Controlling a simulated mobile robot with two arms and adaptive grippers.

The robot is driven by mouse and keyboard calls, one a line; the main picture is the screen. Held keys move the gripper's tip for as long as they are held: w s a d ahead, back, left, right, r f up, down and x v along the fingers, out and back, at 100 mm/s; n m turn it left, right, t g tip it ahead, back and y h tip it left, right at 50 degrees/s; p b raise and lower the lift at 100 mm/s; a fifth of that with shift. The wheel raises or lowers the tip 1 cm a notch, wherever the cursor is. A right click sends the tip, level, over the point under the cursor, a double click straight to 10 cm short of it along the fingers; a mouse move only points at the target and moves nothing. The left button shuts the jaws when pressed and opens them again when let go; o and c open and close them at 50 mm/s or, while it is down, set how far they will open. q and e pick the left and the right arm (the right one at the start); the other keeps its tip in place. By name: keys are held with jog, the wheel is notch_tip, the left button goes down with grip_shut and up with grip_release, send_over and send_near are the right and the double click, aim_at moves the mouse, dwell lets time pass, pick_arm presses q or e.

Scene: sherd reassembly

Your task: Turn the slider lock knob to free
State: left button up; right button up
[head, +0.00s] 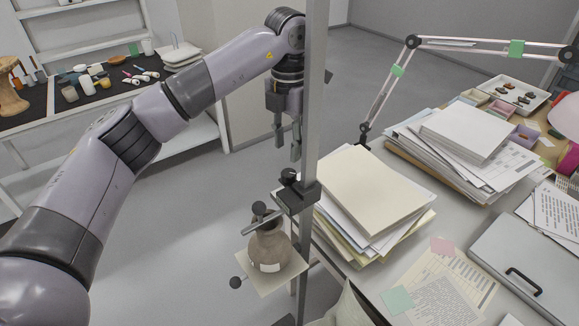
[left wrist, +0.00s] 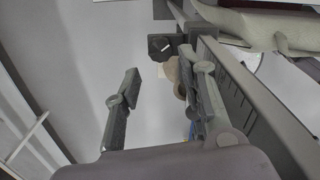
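The slider (head: 298,196) is a dark block clamped on the upright metal post (head: 314,110), with a small black knob (head: 288,174) on its left side. In the left wrist view a dark square knob (left wrist: 160,46) with a white pointer mark sits ahead of the fingers; I take it to be the slider's lock knob. My left gripper (head: 287,150) is above the slider, just left of the post. Its two fingers are apart and empty, and they also show in the left wrist view (left wrist: 163,85). They do not touch the knob. My right gripper is not in view.
Paper stacks (head: 372,190) lie on the table right of the post. A jointed lamp arm (head: 470,46) spans behind.

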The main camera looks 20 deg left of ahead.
aim_at(289, 172)
pick_arm(q)
notch_tip(289, 172, down, 8)
jog(key=shift+r+p, duration=0.15)
jog(key=shift+p, duration=0.45)
jog(key=shift+c, duration=0.2)
